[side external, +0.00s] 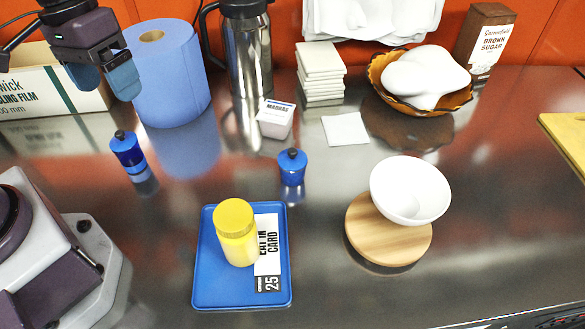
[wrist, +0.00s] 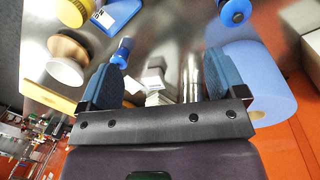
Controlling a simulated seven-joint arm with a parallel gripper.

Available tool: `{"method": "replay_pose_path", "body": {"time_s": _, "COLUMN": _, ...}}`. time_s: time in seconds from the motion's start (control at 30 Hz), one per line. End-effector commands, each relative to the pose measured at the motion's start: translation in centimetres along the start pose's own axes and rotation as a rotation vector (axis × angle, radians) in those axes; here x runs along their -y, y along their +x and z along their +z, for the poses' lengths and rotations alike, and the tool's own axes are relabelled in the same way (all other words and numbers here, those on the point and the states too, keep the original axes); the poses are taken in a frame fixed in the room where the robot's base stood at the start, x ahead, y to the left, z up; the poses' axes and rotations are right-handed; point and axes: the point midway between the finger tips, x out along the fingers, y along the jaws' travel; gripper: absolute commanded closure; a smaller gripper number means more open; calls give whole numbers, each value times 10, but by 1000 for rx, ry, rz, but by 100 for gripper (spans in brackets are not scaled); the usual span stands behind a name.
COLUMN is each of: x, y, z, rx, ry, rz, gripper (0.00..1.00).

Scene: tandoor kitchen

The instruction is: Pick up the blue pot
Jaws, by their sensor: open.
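Two small blue pots with knobbed lids stand upright on the steel counter. One blue pot (side external: 127,150) is at the left, in front of the blue paper roll; the wrist view shows it at the top right (wrist: 235,12). The other blue pot (side external: 292,167) is near the middle, behind the blue tray; it also shows in the wrist view (wrist: 122,52), near a finger. My gripper (side external: 104,80) is open and empty, raised above the counter at the upper left. Its two blue-grey fingers (wrist: 160,68) are wide apart in the wrist view.
A blue tray (side external: 207,285) holds a yellow jar (side external: 236,235) and a card. A white bowl (side external: 408,192) rests on a round wooden board (side external: 375,244). The paper roll (side external: 175,85), steel flask (side external: 246,50) and white tub (side external: 275,120) stand behind.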

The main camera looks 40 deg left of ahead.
Motion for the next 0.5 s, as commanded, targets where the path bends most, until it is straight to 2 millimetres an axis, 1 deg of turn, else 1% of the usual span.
{"method": "replay_pose_path", "body": {"time_s": 0.03, "x": -3, "y": 15, "z": -6, "rx": 76, "ry": -54, "rz": 37, "gripper": 11}}
{"method": "replay_pose_path", "body": {"time_s": 0.1, "x": -9, "y": 33, "z": -12, "rx": 165, "ry": -127, "rz": 96, "gripper": 11}}
{"method": "replay_pose_path", "body": {"time_s": 0.27, "x": -28, "y": 74, "z": -25, "rx": 367, "ry": -319, "rz": 251, "gripper": 11}}
{"method": "replay_pose_path", "body": {"time_s": 0.5, "x": -62, "y": 132, "z": -51, "rx": 664, "ry": -662, "rz": 536, "gripper": 11}}
